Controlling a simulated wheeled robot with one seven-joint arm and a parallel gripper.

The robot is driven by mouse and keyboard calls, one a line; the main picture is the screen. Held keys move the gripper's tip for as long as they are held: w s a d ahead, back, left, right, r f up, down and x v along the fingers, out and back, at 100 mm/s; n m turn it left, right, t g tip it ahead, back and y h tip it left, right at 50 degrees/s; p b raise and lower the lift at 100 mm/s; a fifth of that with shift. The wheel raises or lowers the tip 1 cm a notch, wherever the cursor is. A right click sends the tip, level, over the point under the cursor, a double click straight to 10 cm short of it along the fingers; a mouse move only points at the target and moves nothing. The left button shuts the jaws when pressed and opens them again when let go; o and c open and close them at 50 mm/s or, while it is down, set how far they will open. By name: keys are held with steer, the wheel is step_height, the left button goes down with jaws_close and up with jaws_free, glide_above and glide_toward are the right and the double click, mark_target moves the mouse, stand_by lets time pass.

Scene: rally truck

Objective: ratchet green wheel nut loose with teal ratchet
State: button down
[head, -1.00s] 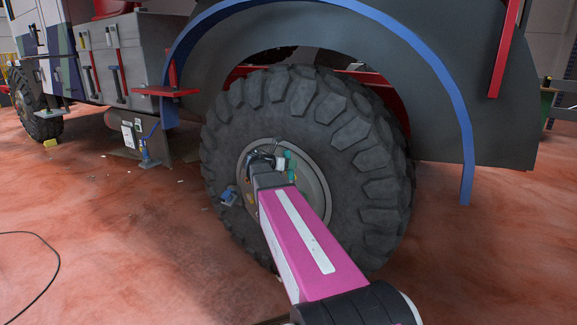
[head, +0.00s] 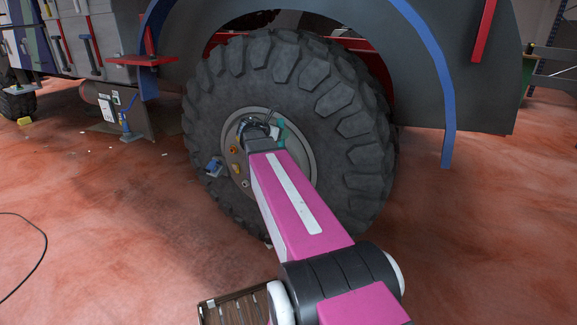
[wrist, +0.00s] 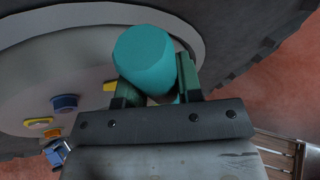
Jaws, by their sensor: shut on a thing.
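The big wheel's pale hub (head: 305,165) faces me, and it fills the left of the wrist view (wrist: 25,85). My gripper (wrist: 157,82) is shut on the teal ratchet (wrist: 145,58), whose thick rounded body sits between the two dark green fingers. In the head view my gripper (head: 262,130) is at the upper part of the hub, with a bit of the teal ratchet (head: 281,128) showing on its right. I cannot make out the green wheel nut; the ratchet and gripper cover part of the hub. Whether the ratchet sits on a nut is hidden.
Other coloured nuts show on the hub, among them an orange one (head: 233,151) and a blue one (wrist: 65,103). A blue object (head: 213,168) is at the hub's lower left. A slatted tray (head: 235,307) is at bottom. The blue-edged fender (head: 430,55) overhangs the tyre.

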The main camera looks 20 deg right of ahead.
steer(key=shift+s+d, duration=0.1)
steer(key=shift+s, duration=0.05)
steer(key=shift+w+a+f+n+g+h, duration=0.1)
steer(key=shift+w+a+n+g+h, duration=0.15)
steer(key=shift+w+a, duration=0.35)
steer(key=shift+w+a+f+n+g+h, duration=0.15)
steer(key=shift+w+a+n, duration=0.25)
steer(key=shift+w, duration=0.25)
steer(key=shift+w+a+f+n+h, duration=0.2)
steer(key=shift+w+a+n+h, duration=0.1)
steer(key=shift+w+a, duration=0.25)
steer(key=shift+w+a+f+n+h, duration=0.15)
steer(key=shift+w+a+n+h, duration=0.15)
steer(key=shift+w, duration=0.35)
steer(key=shift+a, duration=0.1)
steer(key=shift+w+a+f+n+g+h, duration=0.2)
steer(key=shift+w+a+f+n, duration=0.15)
steer(key=shift+w, duration=0.2)
steer(key=shift+w+a+f+n+g+h, duration=0.1)
steer(key=shift+w+a+f+n+h, duration=0.15)
steer(key=shift+w+a+n, duration=0.25)
